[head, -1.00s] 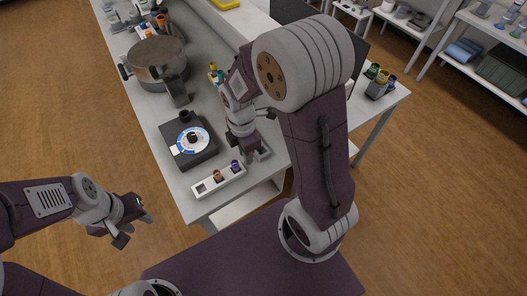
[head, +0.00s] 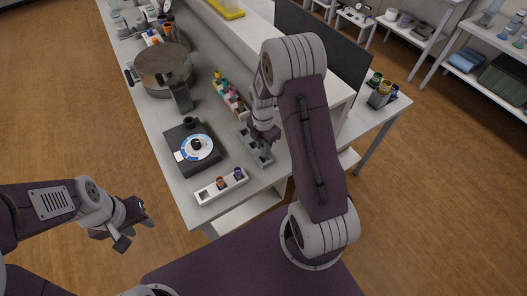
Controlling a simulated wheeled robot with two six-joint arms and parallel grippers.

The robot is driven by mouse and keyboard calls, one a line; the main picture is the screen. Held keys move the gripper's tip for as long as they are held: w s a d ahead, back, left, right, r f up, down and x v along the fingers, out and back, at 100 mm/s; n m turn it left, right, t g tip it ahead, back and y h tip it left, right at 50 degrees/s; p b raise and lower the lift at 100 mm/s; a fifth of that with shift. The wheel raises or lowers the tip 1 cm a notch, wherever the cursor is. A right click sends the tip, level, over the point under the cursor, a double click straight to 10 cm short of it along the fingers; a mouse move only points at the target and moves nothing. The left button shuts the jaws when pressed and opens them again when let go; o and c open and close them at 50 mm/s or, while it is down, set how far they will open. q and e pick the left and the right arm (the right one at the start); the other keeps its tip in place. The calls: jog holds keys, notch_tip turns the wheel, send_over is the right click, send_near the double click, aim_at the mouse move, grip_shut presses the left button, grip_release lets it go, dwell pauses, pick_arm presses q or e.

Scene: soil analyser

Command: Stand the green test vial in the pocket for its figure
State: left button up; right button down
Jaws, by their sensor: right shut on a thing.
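My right gripper (head: 264,138) points down at the grey pocketed block (head: 246,136) on the bench. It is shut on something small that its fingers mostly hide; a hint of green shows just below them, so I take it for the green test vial. I cannot tell whether the vial is inside a pocket or just above one. A dial device (head: 186,164) with a blue and white disc stands left of the block. My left gripper (head: 132,226) is open and empty, off the bench over the floor at the left.
A white rack (head: 207,194) near the bench's front edge holds an orange-topped and a purple-topped vial, with one pocket empty. A rack of several coloured vials (head: 230,95) stands behind the grey block. A round metal pot (head: 163,65) stands at the back left.

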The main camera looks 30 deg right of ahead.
notch_tip(320, 180, down, 4)
jog(key=shift+s+r+p, duration=0.1)
jog(key=shift+r+p, duration=0.05)
jog(key=shift+p, duration=0.15)
jog(key=shift+f, duration=0.25)
jog(key=c, duration=1.2)
grip_release()
jog(key=shift+c, duration=0.2)
notch_tip(320, 180, up, 12)
jog(key=shift+r+b, duration=0.2)
jog(key=shift+b, duration=0.35)
jog(key=s+a+m, duration=0.3)
jog(key=s+m, duration=0.3)
jog(key=m, duration=0.4)
jog(key=s+a+m+t, duration=0.1)
jog(key=s+a+m, duration=0.3)
jog(key=m, duration=0.7)
jog(key=shift+s+r, duration=0.45)
jog(key=shift+s, duration=0.8)
